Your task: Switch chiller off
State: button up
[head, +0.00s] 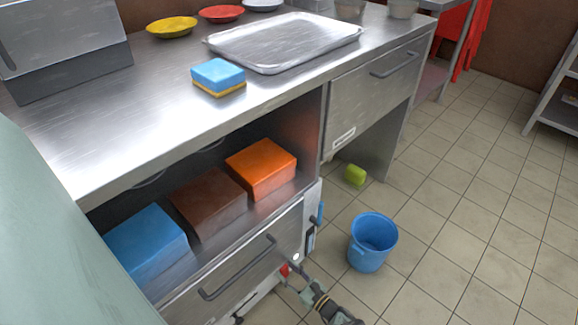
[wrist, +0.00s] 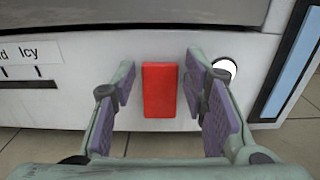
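The chiller is a low white-fronted unit under the steel counter; its front panel (wrist: 75,105) fills the wrist view. A red rectangular switch (wrist: 159,90) sits upright on that panel. In the head view the switch (head: 284,270) is a small red patch, partly covered by my gripper (head: 295,281). In the wrist view my gripper (wrist: 160,88) is open, with one purple-padded finger on each side of the switch and gaps showing on both sides. I cannot tell how deep the fingertips are or whether the switch is on or off.
A drawer handle (head: 238,268) sticks out above the panel.

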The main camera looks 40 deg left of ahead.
jog(key=c, duration=0.8)
jog(key=f+y+b, duration=0.1)
jog(key=b, duration=0.2)
jog(key=shift+d+f+b, duration=0.1)
jog(key=shift+d+b, duration=0.05)
jog(key=shift+b, duration=0.2)
jog(key=shift+c, duration=0.2)
jog(key=shift+t+y+b, duration=0.3)
jog(key=shift+y+b, duration=0.3)
jog(key=shift+b, duration=0.55)
jog(key=shift+d+r+y+b, duration=0.1)
jog(key=shift+r+y+b, duration=0.1)
jog(key=shift+y+b, duration=0.15)
jog(key=shift+r, duration=0.1)
jog(key=o, duration=1.2)
jog(key=shift+c, duration=0.2)
